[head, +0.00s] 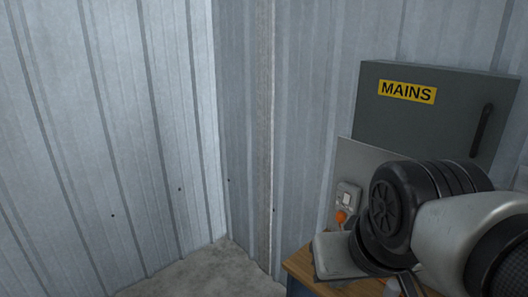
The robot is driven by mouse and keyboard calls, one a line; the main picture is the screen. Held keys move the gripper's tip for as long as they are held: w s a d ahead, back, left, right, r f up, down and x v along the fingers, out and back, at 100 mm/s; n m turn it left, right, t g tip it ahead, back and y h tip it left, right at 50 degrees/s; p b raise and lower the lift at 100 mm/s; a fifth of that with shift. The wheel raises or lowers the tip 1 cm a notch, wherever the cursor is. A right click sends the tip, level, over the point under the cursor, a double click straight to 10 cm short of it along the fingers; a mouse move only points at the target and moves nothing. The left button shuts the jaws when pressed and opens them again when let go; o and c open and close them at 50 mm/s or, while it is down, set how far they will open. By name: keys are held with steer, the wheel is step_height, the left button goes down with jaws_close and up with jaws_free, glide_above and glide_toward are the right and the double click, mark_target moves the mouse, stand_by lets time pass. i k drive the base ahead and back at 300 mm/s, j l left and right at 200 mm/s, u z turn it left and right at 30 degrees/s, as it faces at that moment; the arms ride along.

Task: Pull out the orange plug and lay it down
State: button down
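The orange plug (341,216) shows as a small orange spot at the lower front of a pale grey socket (347,197). The socket is fixed to a light backing board on the wall, below the grey mains box. My arm comes in from the right. A pale grey block at its end, which looks like the body of my gripper (334,255), is just below the plug in the picture. The fingers are hidden, so I cannot tell whether they are open or touch the plug. The plug's lower part and any cable are also hidden.
A grey box (430,118) marked MAINS, with a black handle (481,130), hangs above the socket. A wooden bench top (302,264) lies below, mostly covered by my arm. A small pale object (391,288) shows at the bottom edge. Corrugated walls meet at left; bare floor (215,270) shows there.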

mark_target(341, 216)
steer(key=z, duration=0.5)
steer(key=i+j+z, duration=0.3)
steer(key=j+z, duration=0.15)
steer(key=i+j+z, duration=0.2)
steer(key=j+z, duration=0.25)
steer(key=j, duration=0.25)
steer(key=i+j+z, duration=0.15)
steer(key=j+z, duration=0.3)
steer(key=j, duration=0.2)
steer(key=j+z, duration=0.45)
steer(key=j, duration=0.25)
steer(key=k+j+z, duration=0.15)
steer(key=j+z, duration=0.3)
steer(key=j, duration=0.25)
steer(key=k+j+z, duration=0.2)
steer(key=j+z, duration=0.25)
steer(key=j, duration=0.2)
